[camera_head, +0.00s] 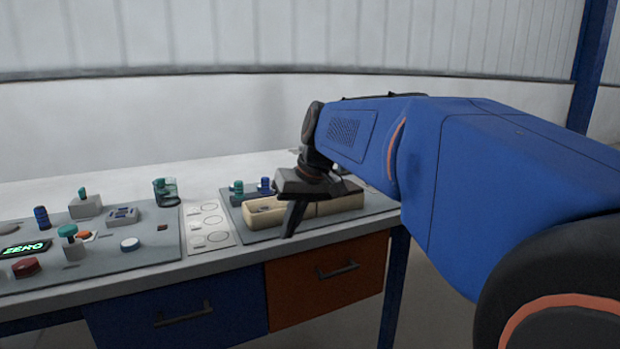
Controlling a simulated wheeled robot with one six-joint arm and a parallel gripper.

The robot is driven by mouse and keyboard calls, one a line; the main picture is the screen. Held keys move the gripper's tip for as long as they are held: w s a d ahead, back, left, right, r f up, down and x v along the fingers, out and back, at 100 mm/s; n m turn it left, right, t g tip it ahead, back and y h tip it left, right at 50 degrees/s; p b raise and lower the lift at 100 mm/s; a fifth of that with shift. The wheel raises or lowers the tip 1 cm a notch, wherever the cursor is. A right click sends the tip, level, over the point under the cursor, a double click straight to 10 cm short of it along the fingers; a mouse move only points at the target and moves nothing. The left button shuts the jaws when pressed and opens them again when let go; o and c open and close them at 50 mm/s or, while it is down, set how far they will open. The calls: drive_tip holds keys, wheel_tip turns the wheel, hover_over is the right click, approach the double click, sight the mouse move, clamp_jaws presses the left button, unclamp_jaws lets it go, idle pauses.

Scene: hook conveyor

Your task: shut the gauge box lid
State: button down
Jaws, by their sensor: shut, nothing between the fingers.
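A beige box (340,205), which looks like the gauge box, lies on the grey panel at the right end of the bench. Its left part (264,212) shows to the left of my gripper, and its right part shows behind and to the right. My gripper (291,234) points down in front of the box, crossing its middle, with its fingers shut and empty. The gripper hides part of the box. I cannot tell which part is the lid, how far it stands open, or whether the fingers touch it.
Green and blue knobbed items (238,187) stand behind the box. A white card with circles (207,228) lies to its left. Further left is a control panel with a lit ZERO display (25,249), a red button (26,267) and a glass cup (165,191). Drawers (330,278) are below.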

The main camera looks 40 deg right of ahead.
drive_tip(key=w+d+r+m+t, duration=0.1)
drive_tip(key=d+r, duration=0.3)
drive_tip(key=d, duration=0.5)
drive_tip(key=w+d+r+t+y, duration=0.1)
drive_tip(key=d+r, duration=0.3)
drive_tip(key=d, duration=0.6)
drive_tip(key=w+d+r+m+t, duration=0.1)
drive_tip(key=d+r, duration=0.3)
drive_tip(key=d, duration=0.5)
drive_tip(key=x, duration=0.9)
drive_tip(key=shift+a+f, duration=0.1)
drive_tip(key=shift+f, duration=0.2)
drive_tip(key=shift+w+a+f, duration=0.15)
drive_tip(key=shift+w+a, duration=0.5)
drive_tip(key=shift+a, duration=0.3)
drive_tip(key=shift+w+a, duration=0.55)
drive_tip(key=shift+a, duration=0.25)
drive_tip(key=w+a, duration=0.1)
drive_tip(key=a, duration=0.5)
drive_tip(key=w+a, duration=0.2)
drive_tip(key=a, duration=0.4)
drive_tip(key=w+a, duration=0.2)
drive_tip(key=a, duration=0.4)
